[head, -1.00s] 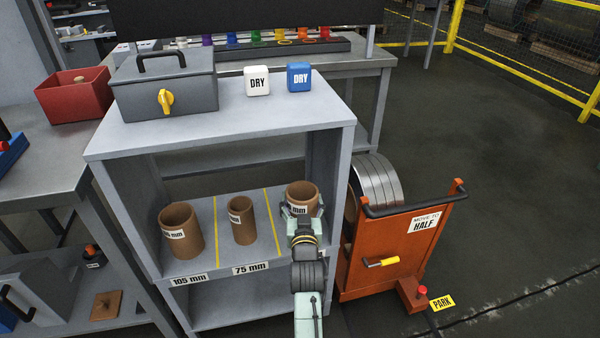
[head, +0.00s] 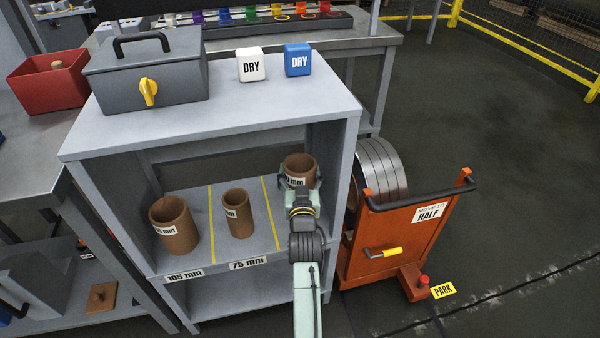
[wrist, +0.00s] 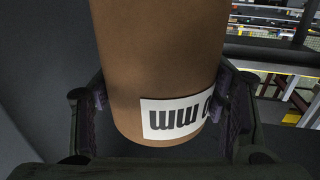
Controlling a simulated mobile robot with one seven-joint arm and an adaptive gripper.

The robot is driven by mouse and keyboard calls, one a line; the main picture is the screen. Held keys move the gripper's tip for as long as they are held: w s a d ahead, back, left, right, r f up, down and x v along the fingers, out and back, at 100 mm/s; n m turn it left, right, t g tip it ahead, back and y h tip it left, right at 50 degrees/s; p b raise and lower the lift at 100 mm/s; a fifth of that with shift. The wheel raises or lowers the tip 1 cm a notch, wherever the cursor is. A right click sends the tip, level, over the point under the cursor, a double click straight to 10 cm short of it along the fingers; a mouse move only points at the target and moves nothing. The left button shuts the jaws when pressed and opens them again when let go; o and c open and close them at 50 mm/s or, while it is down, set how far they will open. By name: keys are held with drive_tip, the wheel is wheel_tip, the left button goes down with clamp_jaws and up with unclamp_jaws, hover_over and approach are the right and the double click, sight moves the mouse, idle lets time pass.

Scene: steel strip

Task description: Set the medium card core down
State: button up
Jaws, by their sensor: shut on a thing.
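The medium card core (head: 300,164), a brown tube with a white label ending in "mm", is in the right-hand bay of the grey shelf unit (head: 260,243). My gripper (head: 300,184) is shut on it from the front. In the wrist view the core (wrist: 155,55) stands between both fingers (wrist: 160,105), its label upside down in the picture. The label's number is partly hidden. I cannot tell whether the core's lower end touches the shelf. A larger core (head: 174,228) stands in the left bay and a smaller core (head: 238,216) in the middle bay.
Yellow lines (head: 211,225) divide the bays. Front labels read 105 mm (head: 184,275) and 75 mm (head: 248,264). The unit's right side wall (head: 342,190) is close to my gripper. An orange trolley (head: 395,240) with steel coils (head: 382,170) stands just right.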

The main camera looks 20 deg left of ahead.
wheel_tip(320, 180, down, 8)
drive_tip(key=b, duration=0.5)
drive_tip(key=shift+f+b, duration=0.25)
drive_tip(key=shift+b, duration=0.15)
idle(0.4)
drive_tip(key=o, duration=1.6)
drive_tip(key=v, duration=0.7)
drive_tip(key=shift+s+d, duration=0.1)
drive_tip(key=shift+s, duration=0.15)
